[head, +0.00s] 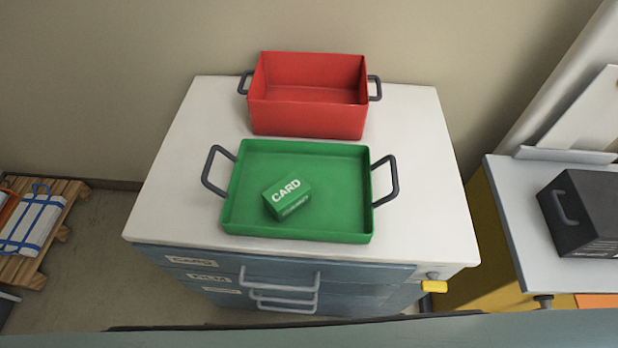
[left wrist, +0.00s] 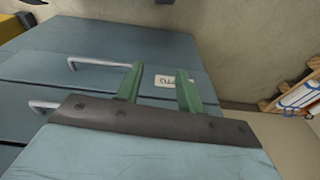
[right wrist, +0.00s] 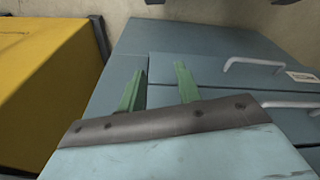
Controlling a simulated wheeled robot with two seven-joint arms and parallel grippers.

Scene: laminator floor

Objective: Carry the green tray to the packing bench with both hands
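The green tray (head: 335,225) sits level on the white top of a blue drawer cabinet, nearer its front edge. It has a dark upright handle at its left end (head: 217,172) and another at its right end (head: 386,180). A small green box marked CARD (head: 288,198) lies inside, left of the middle. Neither gripper shows in the head view. My left gripper (left wrist: 159,68) is open and empty, facing the cabinet's drawer fronts. My right gripper (right wrist: 158,70) is also open and empty, in front of the cabinet.
A red bin (head: 308,118) with side handles stands right behind the tray on the cabinet top (head: 170,200). Drawer handles (head: 280,278) stick out in front. At right is a grey-topped bench (head: 510,200) with a black case (head: 585,215). A wooden pallet (head: 60,215) lies at left.

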